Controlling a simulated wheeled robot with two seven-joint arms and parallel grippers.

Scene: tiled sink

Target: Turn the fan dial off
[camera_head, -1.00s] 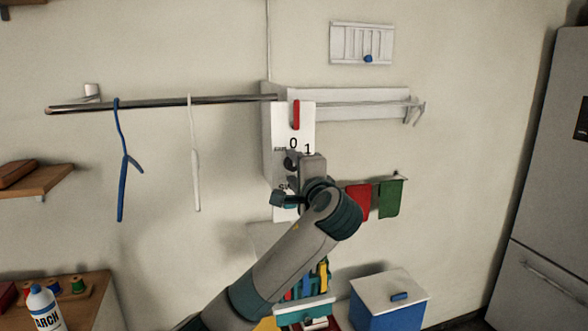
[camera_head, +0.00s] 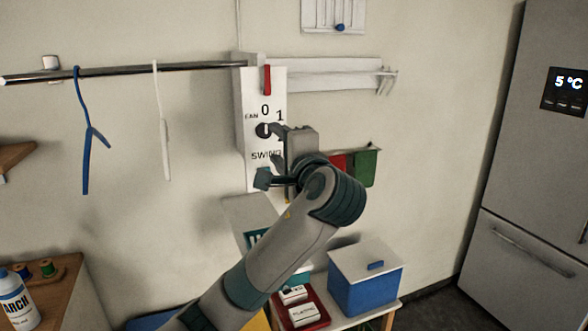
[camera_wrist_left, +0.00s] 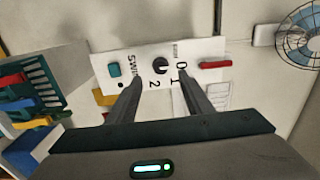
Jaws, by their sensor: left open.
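The dark fan dial (camera_head: 262,130) is on a white wall panel (camera_head: 252,90), by the marks 0 and 1 and above the word SWING. In the left wrist view the dial (camera_wrist_left: 160,66) shows whole, with marks 0, 1 and 2 around it; its setting is too small to read surely. My left gripper (camera_head: 275,143) is open in front of the panel. In the wrist view its two fingers (camera_wrist_left: 160,77) point at the panel, either side of the dial, with nothing held between them. I cannot tell whether they touch the dial. My right gripper is not in view.
A red lever (camera_head: 267,80) is above the dial, and a teal button (camera_wrist_left: 114,69) is beside SWING. A rail with a blue hanger (camera_head: 86,150) and a white hanger (camera_head: 163,130) runs left. A fan (camera_wrist_left: 298,35) shows at the wrist view's edge. A blue box (camera_head: 362,290) stands below.

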